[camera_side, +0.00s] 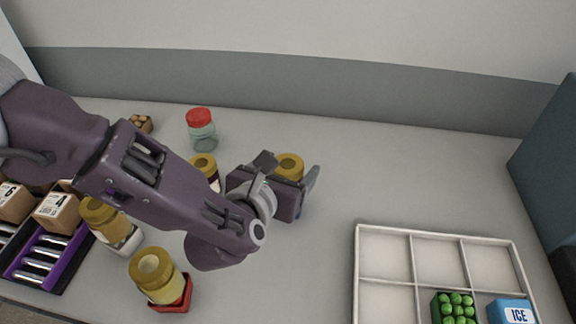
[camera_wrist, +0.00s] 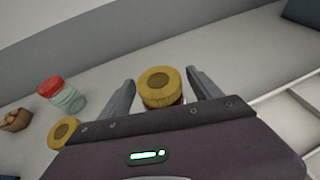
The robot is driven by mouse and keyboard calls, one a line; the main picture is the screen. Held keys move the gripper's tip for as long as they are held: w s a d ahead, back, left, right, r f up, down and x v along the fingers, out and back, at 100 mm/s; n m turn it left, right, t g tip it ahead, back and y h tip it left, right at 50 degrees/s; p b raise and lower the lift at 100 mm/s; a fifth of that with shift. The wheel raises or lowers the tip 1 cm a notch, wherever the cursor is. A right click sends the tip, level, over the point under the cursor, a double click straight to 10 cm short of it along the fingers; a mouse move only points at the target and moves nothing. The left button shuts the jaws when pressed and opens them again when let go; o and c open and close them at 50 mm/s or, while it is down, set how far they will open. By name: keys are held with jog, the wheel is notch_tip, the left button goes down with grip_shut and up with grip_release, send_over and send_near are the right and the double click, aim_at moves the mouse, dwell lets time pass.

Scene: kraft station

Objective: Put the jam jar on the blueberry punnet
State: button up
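My gripper (camera_wrist: 160,88) is open, with one finger on each side of a yellow-lidded jar (camera_wrist: 158,82). Gaps show between both fingers and the lid. Dark red shows under the lid, so it may be the jam jar. In the side view only this jar's lid (camera_side: 289,166) shows, beyond my gripper (camera_side: 288,178), which hides its body. A second yellow-lidded jar (camera_side: 204,163) with dark contents stands to the left, partly behind my arm; its lid also shows in the wrist view (camera_wrist: 64,133). I cannot make out a blueberry punnet in either view.
A red-lidded glass jar (camera_side: 201,130) and a small brown punnet (camera_side: 140,124) stand at the back. Two jars with yellowish contents (camera_side: 158,277) (camera_side: 104,220) stand front left near a purple rack (camera_side: 60,262). A divided white tray (camera_side: 385,236) holds a green punnet (camera_side: 456,309) and an ICE box (camera_side: 511,313).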

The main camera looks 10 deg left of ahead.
jog(key=shift+s+r, duration=0.2)
jog(key=v, duration=1.1)
jog(key=shift+s+a, duration=0.15)
jog(key=shift+s, duration=0.15)
jog(key=shift+a+r, duration=0.1)
jog(key=shift+r, duration=0.05)
